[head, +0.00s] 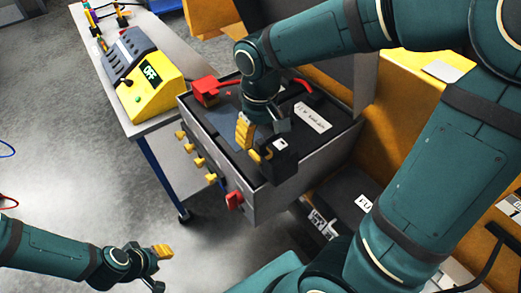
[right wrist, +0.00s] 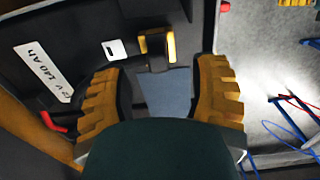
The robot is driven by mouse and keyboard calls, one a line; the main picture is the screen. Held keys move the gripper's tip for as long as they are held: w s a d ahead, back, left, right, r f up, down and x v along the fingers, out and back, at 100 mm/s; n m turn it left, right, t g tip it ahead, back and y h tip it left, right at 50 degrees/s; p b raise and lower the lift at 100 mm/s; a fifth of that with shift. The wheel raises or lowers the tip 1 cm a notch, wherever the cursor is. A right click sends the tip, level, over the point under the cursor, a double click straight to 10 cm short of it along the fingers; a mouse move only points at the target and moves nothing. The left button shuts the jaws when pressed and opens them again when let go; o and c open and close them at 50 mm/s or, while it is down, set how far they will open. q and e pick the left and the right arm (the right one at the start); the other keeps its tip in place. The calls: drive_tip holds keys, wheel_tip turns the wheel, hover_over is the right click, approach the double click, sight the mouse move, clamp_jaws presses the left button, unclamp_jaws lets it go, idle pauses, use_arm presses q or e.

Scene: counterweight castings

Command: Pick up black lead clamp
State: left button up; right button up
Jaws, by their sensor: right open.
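The black lead clamp (head: 283,160) sits at the near right corner of the battery box top in the head view. In the right wrist view its dark body and brass-coloured jaw (right wrist: 157,45) show at the top middle. My right gripper (head: 256,143) is just left of the clamp and above the box. In the right wrist view its two yellow-padded fingers (right wrist: 163,105) are spread, with nothing held between them, and the brass jaw lies beyond the gap. My left gripper (head: 158,267) is at the lower left over the floor, its fingers apart and empty.
The grey battery box (head: 242,160) carries a red clamp (head: 207,91), a white label (head: 313,118) and a red knob (head: 234,200) on its side. A yellow charger (head: 148,88) stands on a trolley (head: 88,56) at the left. Open floor lies lower left.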

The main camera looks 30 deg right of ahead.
sight(260, 141)
drive_tip(key=shift+w+d+f+b, duration=0.15)
drive_tip(key=shift+f+b, duration=0.15)
drive_tip(key=shift+f, duration=2.4)
clamp_jaws()
